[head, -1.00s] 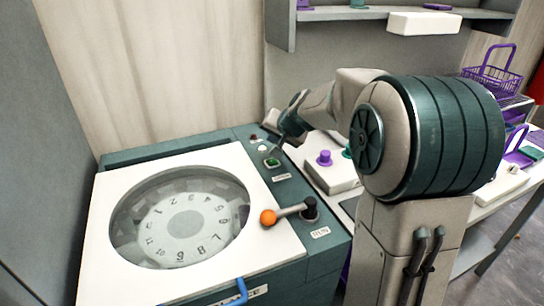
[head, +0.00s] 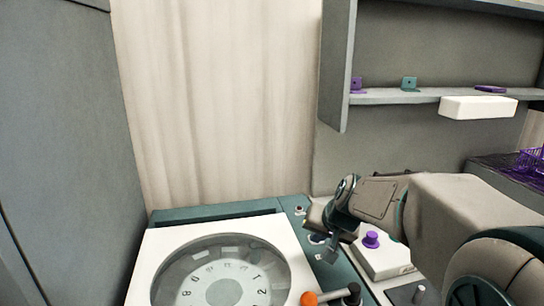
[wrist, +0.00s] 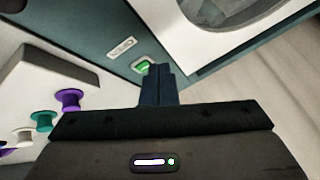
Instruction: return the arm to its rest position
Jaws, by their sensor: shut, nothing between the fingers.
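My gripper (head: 331,256) is over the control strip of the dip tank machine, its narrow fingers together and empty. In the wrist view the shut fingers (wrist: 157,84) point at the strip, just beside a lit green button (wrist: 142,66). I cannot tell whether they touch it. In the head view the arm reaches in from the right, bent at the wrist, and the green button is hidden behind the gripper.
The machine's white lid has a round window over a numbered dial (head: 224,292). An orange-knobbed lever (head: 309,298) stands near the gripper. A white box with a purple knob (head: 371,240) is close on the right. A shelf (head: 400,97) hangs above; open air lies between.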

